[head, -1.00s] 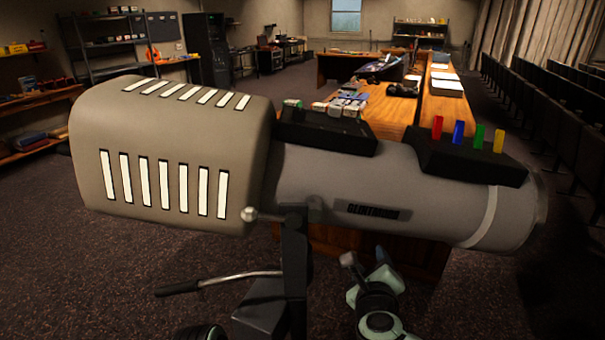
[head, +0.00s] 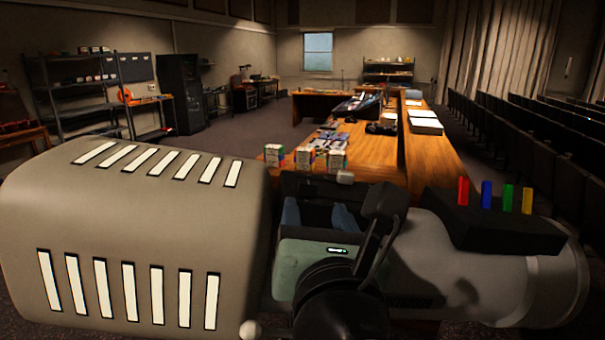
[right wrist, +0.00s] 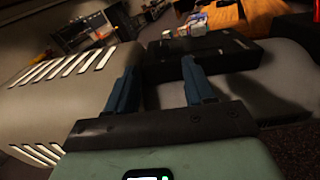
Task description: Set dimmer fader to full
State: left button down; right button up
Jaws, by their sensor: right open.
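A big grey spotlight (head: 125,225) fills the front of the head view. A black box (head: 300,182) sits on top of its barrel, partly hidden by my right gripper. A small light grey knob (head: 345,177) stands on this box and looks like the dimmer fader. The box also shows in the right wrist view (right wrist: 232,47), with the small knob (right wrist: 166,34) at its far edge. My right gripper (head: 318,210) is open, its two blue fingers apart at the near side of the box. Nothing shows between the fingers. My left gripper is out of view.
A second black box with red, blue, green and yellow levers (head: 487,197) sits on the barrel's right end. Behind the spotlight, a wooden desk (head: 432,165) carries small cartons (head: 322,157) and papers. Rows of seats (head: 520,140) stand at the right.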

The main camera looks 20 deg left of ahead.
aim_at(308, 182)
jog(key=p+x, duration=0.3)
jog(key=x, duration=0.7)
jog(key=shift+w+d+r, duration=0.1)
jog(key=shift+w, duration=0.05)
jog(key=shift+x, duration=0.85)
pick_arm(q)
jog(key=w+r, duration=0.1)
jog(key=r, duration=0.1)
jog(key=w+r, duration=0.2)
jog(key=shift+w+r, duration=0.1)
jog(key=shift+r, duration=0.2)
